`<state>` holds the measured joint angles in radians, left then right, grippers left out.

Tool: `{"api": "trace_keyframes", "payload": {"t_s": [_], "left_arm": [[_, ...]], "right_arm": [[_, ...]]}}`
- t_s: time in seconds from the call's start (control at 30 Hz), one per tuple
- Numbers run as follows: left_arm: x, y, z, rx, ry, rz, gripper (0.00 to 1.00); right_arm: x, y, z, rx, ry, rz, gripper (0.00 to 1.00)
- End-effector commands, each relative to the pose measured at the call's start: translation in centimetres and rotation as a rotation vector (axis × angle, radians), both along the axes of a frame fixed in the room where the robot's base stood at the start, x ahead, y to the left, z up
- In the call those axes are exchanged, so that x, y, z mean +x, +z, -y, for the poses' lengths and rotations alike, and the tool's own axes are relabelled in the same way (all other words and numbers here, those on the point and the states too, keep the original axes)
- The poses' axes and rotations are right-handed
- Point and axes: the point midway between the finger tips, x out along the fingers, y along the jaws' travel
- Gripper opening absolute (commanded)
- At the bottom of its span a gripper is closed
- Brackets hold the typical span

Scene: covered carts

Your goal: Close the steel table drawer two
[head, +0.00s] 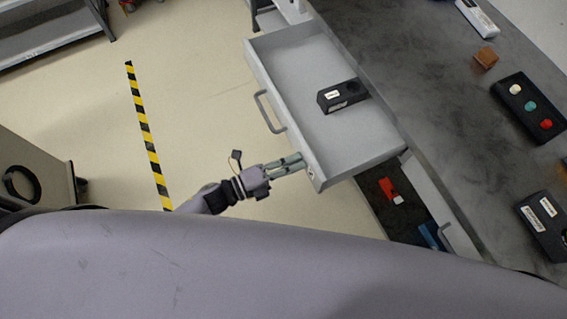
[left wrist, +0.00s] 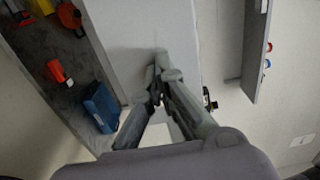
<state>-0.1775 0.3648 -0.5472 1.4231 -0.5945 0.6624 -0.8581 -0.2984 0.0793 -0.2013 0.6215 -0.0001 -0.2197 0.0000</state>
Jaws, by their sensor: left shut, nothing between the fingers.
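In the head view a light grey drawer (head: 310,150) is pulled out from the steel table (head: 415,75), with a handle (head: 270,111) on its front. A black box (head: 342,96) lies inside it. My left gripper (head: 301,162) is shut and empty, at the near end of the drawer front; I cannot tell whether it touches. In the left wrist view the gripper (left wrist: 160,65) is shut, with its fingertips in front of a grey panel. A second drawer (head: 385,200) below is also partly open, showing red and blue things. My right gripper is not in view.
On the table top are a button box (head: 529,106), a brown block (head: 486,58), a black labelled box (head: 545,222) and a white device (head: 478,18). Yellow-black tape (head: 146,135) marks the open floor to the left. A cart (head: 35,175) stands at the left edge.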

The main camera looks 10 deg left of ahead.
Motion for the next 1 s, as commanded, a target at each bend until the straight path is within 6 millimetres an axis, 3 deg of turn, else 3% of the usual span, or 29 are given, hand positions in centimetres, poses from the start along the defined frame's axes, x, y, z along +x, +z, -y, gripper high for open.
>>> {"api": "trace_keyframes", "payload": {"t_s": [0.37,0.57,0.77,1.0], "left_arm": [[0.1,0.0,0.1,0.0,0.0,0.0,0.0],[0.8,-0.1,1.1,-0.002,-0.001,0.002,0.0],[2.8,-0.2,4.1,-0.004,-0.001,0.005,0.0],[6.4,-0.3,9.5,-0.004,-0.002,0.005,0.0]], "right_arm": [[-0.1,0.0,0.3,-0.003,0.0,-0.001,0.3],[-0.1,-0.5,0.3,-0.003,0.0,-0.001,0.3],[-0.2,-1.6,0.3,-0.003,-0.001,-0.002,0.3],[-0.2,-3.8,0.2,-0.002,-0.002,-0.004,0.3]]}}
